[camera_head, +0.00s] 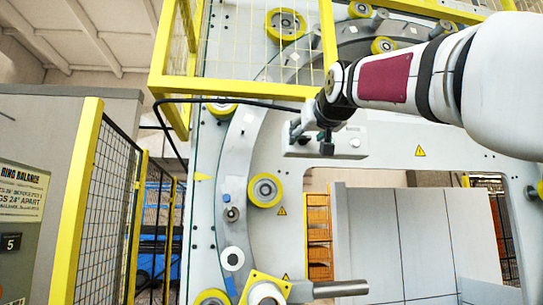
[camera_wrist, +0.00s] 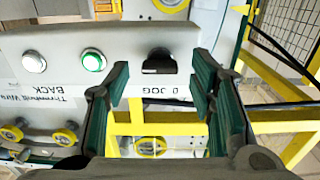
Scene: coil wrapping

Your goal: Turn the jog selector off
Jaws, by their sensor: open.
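The jog selector (camera_wrist: 160,63) is a black knob on a light grey control box (camera_wrist: 125,40), above an upside-down "0 JOG" label in the wrist view. My gripper (camera_wrist: 159,80) is open, with its green-padded fingers to either side of the knob in the picture. I cannot tell whether the fingers touch it. In the head view, my gripper (camera_head: 308,133) is in front of the left part of the control box (camera_head: 345,143) and hides the selector.
A green button (camera_wrist: 93,60) and a white button (camera_wrist: 34,61) sit beside the selector on the box. A yellow guard frame (camera_head: 240,86) and a black cable (camera_head: 215,100) are near my gripper. Yellow rollers (camera_head: 265,190) line the machine ring.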

